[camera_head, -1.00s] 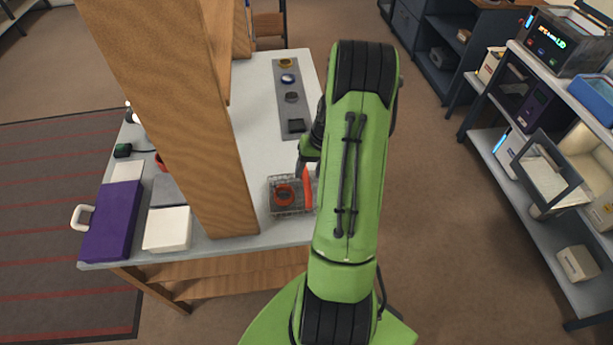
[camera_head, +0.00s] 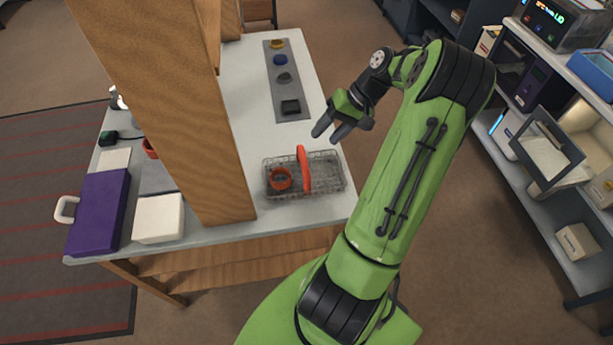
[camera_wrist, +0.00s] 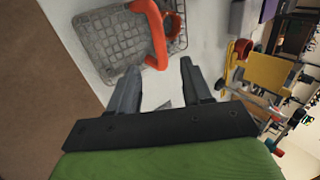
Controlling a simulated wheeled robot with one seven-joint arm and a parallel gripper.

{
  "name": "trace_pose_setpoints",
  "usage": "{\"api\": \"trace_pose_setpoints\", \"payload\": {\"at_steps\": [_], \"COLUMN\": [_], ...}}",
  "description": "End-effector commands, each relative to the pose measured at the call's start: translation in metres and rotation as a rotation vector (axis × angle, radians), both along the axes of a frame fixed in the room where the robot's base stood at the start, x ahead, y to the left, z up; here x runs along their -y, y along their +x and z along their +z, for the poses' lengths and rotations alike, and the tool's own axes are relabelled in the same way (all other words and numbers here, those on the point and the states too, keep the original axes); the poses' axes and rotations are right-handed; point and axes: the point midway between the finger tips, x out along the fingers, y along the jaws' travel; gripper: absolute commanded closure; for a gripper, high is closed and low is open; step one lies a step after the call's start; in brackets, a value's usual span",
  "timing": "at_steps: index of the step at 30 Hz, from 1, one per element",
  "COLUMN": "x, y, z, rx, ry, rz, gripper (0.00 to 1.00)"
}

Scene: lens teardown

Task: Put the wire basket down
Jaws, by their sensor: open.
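The wire basket (camera_head: 325,176) stands upright on the front part of the white table, near its right corner. It has an orange-red handle (camera_head: 303,166) arching over it and an orange ring-shaped part (camera_head: 279,179) inside its left end. My gripper (camera_head: 326,131) is open and empty, above and behind the basket, apart from the handle. In the wrist view the basket (camera_wrist: 105,42) is at the upper left, with the handle (camera_wrist: 154,35) just beyond the open fingers (camera_wrist: 158,78). Nothing is between the fingers.
A grey strip (camera_head: 285,95) with several small parts lies behind the basket. A wooden post (camera_head: 170,100) rises left of it. A purple case (camera_head: 99,212) and a white box (camera_head: 158,217) sit at the table's left. Shelves (camera_head: 540,200) stand at right, across open floor.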

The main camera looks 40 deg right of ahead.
Motion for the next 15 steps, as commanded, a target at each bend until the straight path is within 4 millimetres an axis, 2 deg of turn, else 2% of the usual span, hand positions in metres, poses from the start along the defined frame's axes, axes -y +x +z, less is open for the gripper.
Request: {"api": "trace_pose_setpoints", "payload": {"at_steps": [1, 4, 11, 15], "x": [-0.007, -0.018, -0.032, -0.046], "y": [0.003, 0.011, 0.022, 0.03], "z": [-0.016, -0.036, -0.061, -0.084], "rx": [-0.003, -0.004, -0.002, -0.002], "ry": [0.002, 0.003, -0.001, 0.0], "rz": [0.002, 0.001, -0.002, 0.0], "gripper": [0.51, 0.51, 0.51, 0.51]}}
